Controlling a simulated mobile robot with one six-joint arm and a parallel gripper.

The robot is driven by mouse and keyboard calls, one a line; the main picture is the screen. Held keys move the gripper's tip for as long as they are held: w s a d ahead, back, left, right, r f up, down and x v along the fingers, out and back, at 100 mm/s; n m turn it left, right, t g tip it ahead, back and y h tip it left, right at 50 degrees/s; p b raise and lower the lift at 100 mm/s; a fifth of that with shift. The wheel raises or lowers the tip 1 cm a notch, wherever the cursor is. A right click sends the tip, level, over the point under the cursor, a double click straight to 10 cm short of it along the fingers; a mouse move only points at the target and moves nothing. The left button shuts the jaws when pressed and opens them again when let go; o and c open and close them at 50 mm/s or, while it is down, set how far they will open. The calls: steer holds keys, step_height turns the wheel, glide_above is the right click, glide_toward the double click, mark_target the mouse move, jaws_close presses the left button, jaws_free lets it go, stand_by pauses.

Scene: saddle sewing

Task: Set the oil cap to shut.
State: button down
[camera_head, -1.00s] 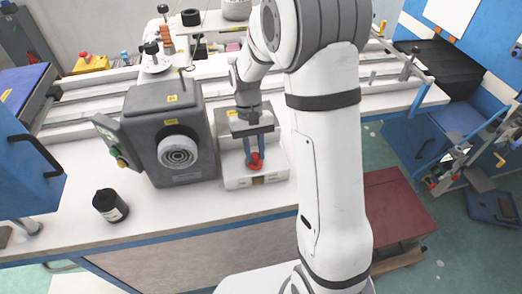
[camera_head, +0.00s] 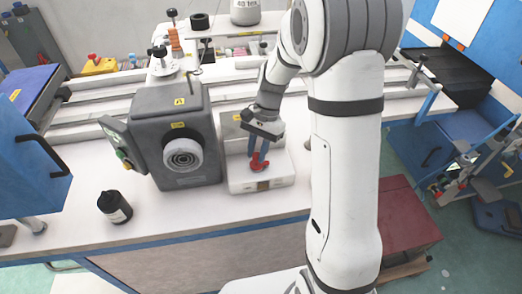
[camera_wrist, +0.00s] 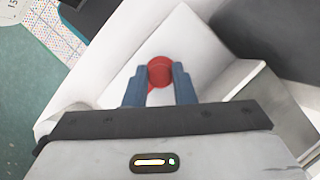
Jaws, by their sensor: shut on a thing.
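A small red part, which I take to be the oil cap (camera_head: 259,163), is on the front of a white block-shaped unit (camera_head: 262,183) on the bench. In the wrist view its round red top (camera_wrist: 160,71) shows between the blue fingers. My gripper (camera_head: 260,157) reaches down to it from above, tilted in the head view, and is shut on it. The gripper also fills the lower part of the wrist view (camera_wrist: 160,84). The lower part of the cap is mostly hidden by the fingers, and I cannot tell whether it is open or shut.
A dark grey machine housing (camera_head: 160,108) with a round knob stands close on the left. Rails run along the back.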

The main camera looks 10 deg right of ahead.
steer(key=shift+w+d+m, duration=0.1)
steer(key=shift+m, duration=0.2)
stand_by(0.4)
steer(key=c, duration=1.2)
jaws_free()
steer(key=shift+c, duration=0.2)
steer(key=shift+r, duration=0.1)
